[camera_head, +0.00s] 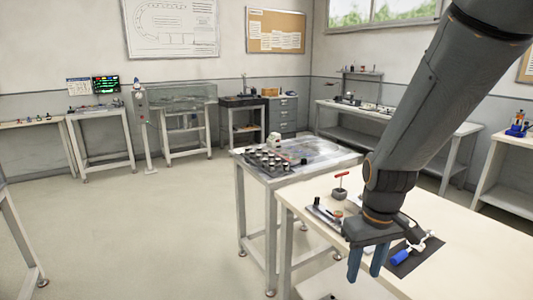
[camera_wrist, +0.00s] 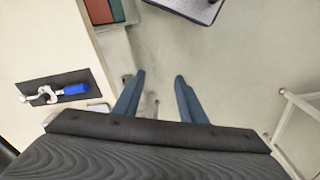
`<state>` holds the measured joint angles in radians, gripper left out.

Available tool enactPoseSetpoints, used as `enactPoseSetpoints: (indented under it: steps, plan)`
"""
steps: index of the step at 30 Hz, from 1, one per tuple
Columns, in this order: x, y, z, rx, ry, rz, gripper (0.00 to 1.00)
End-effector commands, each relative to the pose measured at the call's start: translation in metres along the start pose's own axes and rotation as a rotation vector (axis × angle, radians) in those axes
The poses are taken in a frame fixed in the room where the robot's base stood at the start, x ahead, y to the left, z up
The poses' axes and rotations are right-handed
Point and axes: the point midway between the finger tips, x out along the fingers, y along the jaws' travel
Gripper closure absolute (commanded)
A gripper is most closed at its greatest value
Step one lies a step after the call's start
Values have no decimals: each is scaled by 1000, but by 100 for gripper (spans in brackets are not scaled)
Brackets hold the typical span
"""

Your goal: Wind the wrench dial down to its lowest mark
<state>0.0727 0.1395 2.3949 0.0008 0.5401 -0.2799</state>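A tool with a blue handle (camera_head: 401,257) and a pale metal end lies on a dark mat (camera_head: 413,267) on the near bench; I take it to be the wrench. In the wrist view its blue handle (camera_wrist: 76,89) points right and its metal end (camera_wrist: 42,96) points left. Its dial marks are too small to read. My gripper (camera_head: 364,276) has its two blue fingers apart, with nothing between them. In the wrist view my gripper (camera_wrist: 160,76) hangs over the floor beside the bench edge, to the right of the tool, touching nothing.
The near bench (camera_head: 480,245) also holds a red-handled item (camera_head: 341,185) and a small tray with dark and orange parts. A second table (camera_head: 330,155) with several dark knobs stands behind it. Open floor (camera_head: 130,230) lies to the left. Other benches line the walls.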

Motion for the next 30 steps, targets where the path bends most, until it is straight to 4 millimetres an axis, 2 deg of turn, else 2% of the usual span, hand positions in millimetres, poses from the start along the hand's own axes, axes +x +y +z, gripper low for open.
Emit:
enactPoseSetpoints:
  steps: [1,3,7,30]
  plan:
    - [0,-14,17,49,4,-1,62]
    - [2,-26,33,116,8,-2,62]
    - [4,-39,50,187,11,-3,62]
    - [5,-40,53,201,10,-4,62]
